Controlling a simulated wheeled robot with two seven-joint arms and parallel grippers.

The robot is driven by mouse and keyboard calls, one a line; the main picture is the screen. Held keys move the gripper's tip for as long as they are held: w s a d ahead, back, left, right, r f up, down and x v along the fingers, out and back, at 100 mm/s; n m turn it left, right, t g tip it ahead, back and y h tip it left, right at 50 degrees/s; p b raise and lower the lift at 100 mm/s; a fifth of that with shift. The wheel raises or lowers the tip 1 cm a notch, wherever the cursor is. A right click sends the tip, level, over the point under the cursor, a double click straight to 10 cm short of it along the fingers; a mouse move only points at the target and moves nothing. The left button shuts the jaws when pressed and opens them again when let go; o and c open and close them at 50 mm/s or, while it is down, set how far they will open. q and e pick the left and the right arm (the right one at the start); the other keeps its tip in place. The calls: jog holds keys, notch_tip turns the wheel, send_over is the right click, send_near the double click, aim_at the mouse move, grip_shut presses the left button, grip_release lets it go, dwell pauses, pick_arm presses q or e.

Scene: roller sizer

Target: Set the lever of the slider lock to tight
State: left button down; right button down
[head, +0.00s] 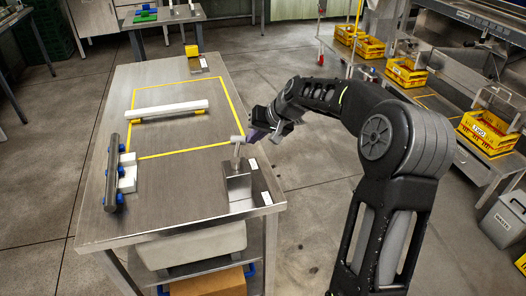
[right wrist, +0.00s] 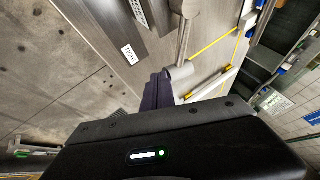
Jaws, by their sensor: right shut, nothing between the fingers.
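The slider lock (head: 238,187) is a grey metal block at the near right corner of the table. Its lever (head: 237,153) stands up from it with a light grey knob on top. The lever also shows in the right wrist view (right wrist: 181,71), right beside my fingers. My right gripper (head: 256,134) is shut and empty, its dark purple fingers close to the right of the knob. In the right wrist view the fingers (right wrist: 157,92) seem to be at the knob; I cannot tell whether they touch. A label reading TIGHT (right wrist: 129,54) lies on the table. My left gripper is out of view.
The metal table (head: 185,184) has a yellow taped outline with a white bar (head: 167,109) in it. A dark roller (head: 111,172) with white blocks lies at the left edge. Yellow crates (head: 487,131) stand on the right bench.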

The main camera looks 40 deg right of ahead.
jog(key=shift+w+a, duration=0.4)
jog(key=shift+w, duration=0.25)
jog(key=shift+s+b, duration=0.7)
jog(key=shift+s, duration=0.1)
jog(key=shift+d, duration=0.15)
